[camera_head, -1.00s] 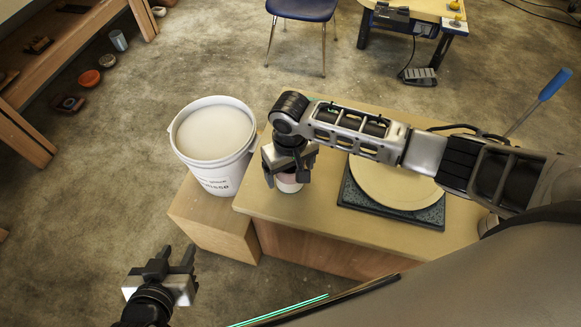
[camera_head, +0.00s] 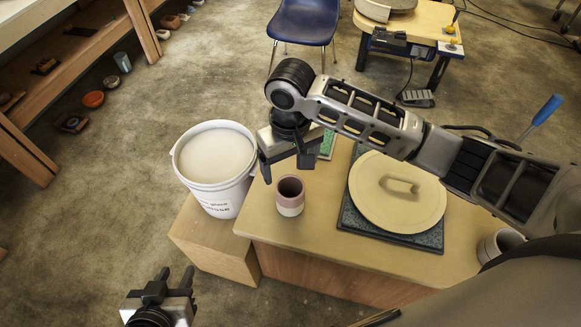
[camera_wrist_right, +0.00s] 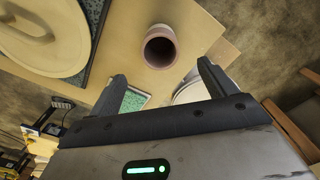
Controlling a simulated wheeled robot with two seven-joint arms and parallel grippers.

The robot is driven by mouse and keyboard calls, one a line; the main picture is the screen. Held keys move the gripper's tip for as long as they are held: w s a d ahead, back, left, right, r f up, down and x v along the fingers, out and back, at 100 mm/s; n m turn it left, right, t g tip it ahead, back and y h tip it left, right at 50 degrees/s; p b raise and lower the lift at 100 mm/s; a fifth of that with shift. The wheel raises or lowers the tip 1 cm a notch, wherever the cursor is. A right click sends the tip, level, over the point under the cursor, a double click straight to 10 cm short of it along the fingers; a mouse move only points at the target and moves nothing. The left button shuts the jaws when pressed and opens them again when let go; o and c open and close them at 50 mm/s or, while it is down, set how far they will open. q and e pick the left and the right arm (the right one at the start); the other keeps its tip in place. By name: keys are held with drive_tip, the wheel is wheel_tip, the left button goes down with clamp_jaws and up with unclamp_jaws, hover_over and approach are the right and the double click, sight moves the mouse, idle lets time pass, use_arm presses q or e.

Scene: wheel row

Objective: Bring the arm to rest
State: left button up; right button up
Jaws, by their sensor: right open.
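A small two-tone cup (camera_head: 290,196), brown above and pale pink below, stands upright near the left edge of the table (camera_head: 320,240). My right gripper (camera_head: 284,174) is above the table, behind and above the cup, apart from it. In the right wrist view, the gripper (camera_wrist_right: 160,90) is open with nothing between its fingers, and the cup (camera_wrist_right: 160,47) stands beyond the fingertips. My left gripper (camera_head: 174,275) is low at the bottom left, away from the table, its two fingers apart and empty.
A white bucket of pale glaze (camera_head: 217,165) stands on a wooden block (camera_head: 215,250) left of the table. A round lid with a handle (camera_head: 395,205) lies on a dark slab (camera_head: 349,226). A green-topped item (camera_head: 328,144) lies behind the gripper. A cup (camera_head: 497,246) is at right.

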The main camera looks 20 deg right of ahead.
idle(0.5)
drive_tip(key=s+a+f+n+t+y, duration=0.1)
drive_tip(key=s+a+f+t+y, duration=0.2)
drive_tip(key=s, duration=0.6)
drive_tip(key=s+d+m+h, duration=0.1)
drive_tip(key=s+d+h, duration=0.2)
drive_tip(key=s+d, duration=0.8)
drive_tip(key=w+a+f+t, duration=0.1)
drive_tip(key=w+f+t, duration=0.1)
drive_tip(key=w+a+f+t+y, duration=0.1)
drive_tip(key=w+a+f+t, duration=0.1)
drive_tip(key=w, duration=0.1)
drive_tip(key=w+a+f+t+y, duration=0.1)
drive_tip(key=w+f+t, duration=0.1)
drive_tip(key=shift+w+a+f, duration=0.2)
drive_tip(key=shift+a+f, duration=0.05)
drive_tip(key=shift+a, duration=0.05)
drive_tip(key=shift+a+f+t+y, duration=0.2)
drive_tip(key=shift+a+t+y, duration=0.15)
drive_tip(key=shift+t+y, duration=0.2)
